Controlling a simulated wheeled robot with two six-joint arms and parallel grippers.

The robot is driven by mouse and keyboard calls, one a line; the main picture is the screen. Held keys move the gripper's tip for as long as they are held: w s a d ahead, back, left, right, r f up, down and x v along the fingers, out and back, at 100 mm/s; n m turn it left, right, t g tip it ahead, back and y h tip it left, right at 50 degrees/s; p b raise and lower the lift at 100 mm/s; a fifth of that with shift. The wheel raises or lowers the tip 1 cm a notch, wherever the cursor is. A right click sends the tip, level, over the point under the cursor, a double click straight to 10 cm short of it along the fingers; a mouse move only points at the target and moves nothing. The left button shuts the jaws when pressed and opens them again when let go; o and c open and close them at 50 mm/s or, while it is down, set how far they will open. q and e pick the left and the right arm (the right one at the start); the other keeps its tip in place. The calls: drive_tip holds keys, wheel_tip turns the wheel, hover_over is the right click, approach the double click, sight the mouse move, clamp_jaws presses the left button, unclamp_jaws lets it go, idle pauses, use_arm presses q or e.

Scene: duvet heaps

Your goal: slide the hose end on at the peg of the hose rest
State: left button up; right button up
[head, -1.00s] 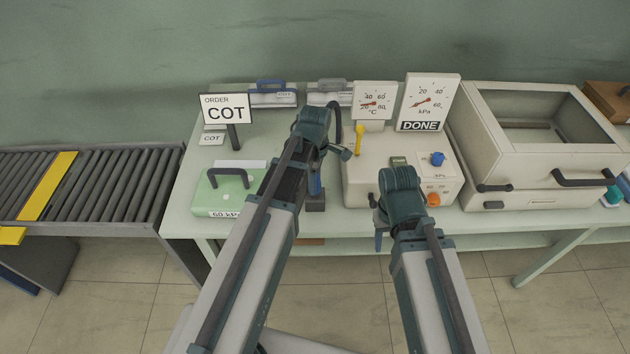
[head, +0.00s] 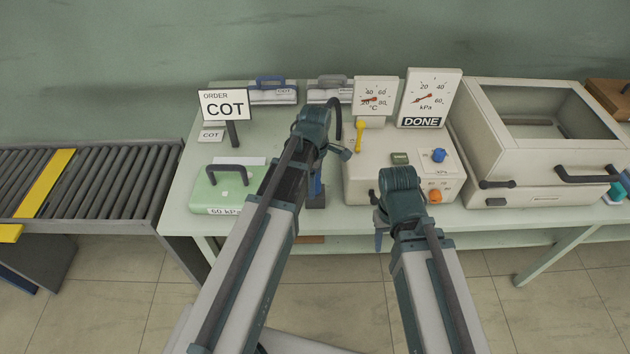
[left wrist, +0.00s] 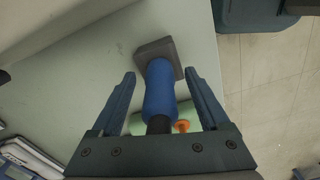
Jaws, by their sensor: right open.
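The blue hose end (head: 317,182) stands upright at the dark grey block of the hose rest (head: 315,202), near the table's front edge. In the left wrist view the blue hose end (left wrist: 160,92) meets the grey block (left wrist: 158,52); the peg itself is hidden. My left gripper (left wrist: 160,74) is open, with one finger on either side of the blue hose end and a visible gap on each side. In the head view my left wrist covers the top of the hose end. My right gripper (head: 381,238) is open and empty, in front of the control box.
A control box (head: 360,185) with knobs and two gauges stands right of the hose rest, one marked DONE. A green case (head: 225,193) lies to the left. A lidded chamber (head: 535,180) stands at the right, and a roller conveyor (head: 100,185) at the far left.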

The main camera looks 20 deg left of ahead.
use_arm(q)
drive_tip(key=shift+r, duration=0.1)
wheel_tip(320, 180, up, 14)
drive_tip(key=p, duration=1.4)
drive_tip(key=shift+f, duration=0.2)
drive_tip(key=shift+s+d+f, duration=0.1)
drive_tip(key=shift+s+d, duration=0.05)
drive_tip(key=s+d+f+m+b, duration=0.1)
drive_tip(key=s+d+m, duration=0.4)
drive_tip(key=m, duration=0.6)
drive_tip(key=s+d+f+m+y+b, duration=0.1)
drive_tip(key=s+d+f+m+b, duration=0.1)
drive_tip(key=s+d+m, duration=0.3)
drive_tip(key=shift+s+m+b, duration=0.35)
drive_tip(key=shift+s+m, duration=1.65)
drive_tip(key=shift+m, duration=1)
drive_tip(key=shift+d+f, duration=0.1)
